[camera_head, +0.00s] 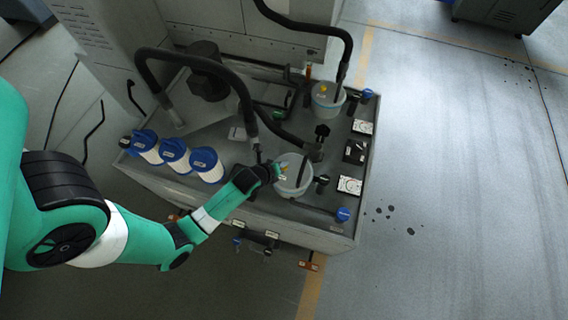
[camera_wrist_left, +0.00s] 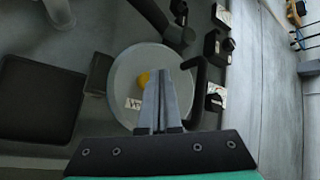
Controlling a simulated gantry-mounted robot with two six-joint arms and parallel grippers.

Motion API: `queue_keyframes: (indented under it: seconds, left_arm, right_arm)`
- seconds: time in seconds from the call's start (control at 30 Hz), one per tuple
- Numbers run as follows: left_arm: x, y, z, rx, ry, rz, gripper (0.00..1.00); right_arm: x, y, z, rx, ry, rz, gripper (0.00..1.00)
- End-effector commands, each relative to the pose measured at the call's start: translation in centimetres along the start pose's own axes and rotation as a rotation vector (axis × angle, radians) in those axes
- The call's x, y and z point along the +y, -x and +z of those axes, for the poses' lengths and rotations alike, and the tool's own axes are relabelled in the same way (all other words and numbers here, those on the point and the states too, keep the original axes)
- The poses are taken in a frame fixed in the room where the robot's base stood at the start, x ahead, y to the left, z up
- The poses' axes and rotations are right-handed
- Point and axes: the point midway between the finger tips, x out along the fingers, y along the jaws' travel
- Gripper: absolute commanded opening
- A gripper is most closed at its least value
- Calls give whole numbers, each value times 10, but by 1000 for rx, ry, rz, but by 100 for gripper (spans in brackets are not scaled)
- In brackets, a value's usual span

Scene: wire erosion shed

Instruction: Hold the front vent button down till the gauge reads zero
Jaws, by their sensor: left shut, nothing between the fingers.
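The front round vessel (camera_head: 293,185) has a pale lid with a small yellow button on it; in the left wrist view the yellow button (camera_wrist_left: 143,79) shows just left of my fingertips. My left gripper (camera_head: 281,171) is shut and empty, with its tips over this lid. In the left wrist view its two fingers (camera_wrist_left: 161,76) lie together above the lid (camera_wrist_left: 130,66). I cannot tell whether they touch it. A white square plate with dial-like marks (camera_head: 349,185) is right of the vessel, too small to read. My right gripper is not in view.
A second round vessel (camera_head: 326,100) with a yellow spot stands at the back. Thick black hoses (camera_head: 241,91) arch over the bench. A black box (camera_head: 354,151) and another white plate (camera_head: 362,127) line the right edge.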

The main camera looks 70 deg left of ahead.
Motion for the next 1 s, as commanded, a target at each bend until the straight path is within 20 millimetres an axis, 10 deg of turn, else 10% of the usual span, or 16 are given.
queue_keyframes:
  seconds: [1.0]
  left_arm:
    - [5, -6, -5, 0, 0, 0, 0]
  right_arm:
    - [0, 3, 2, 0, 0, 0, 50]
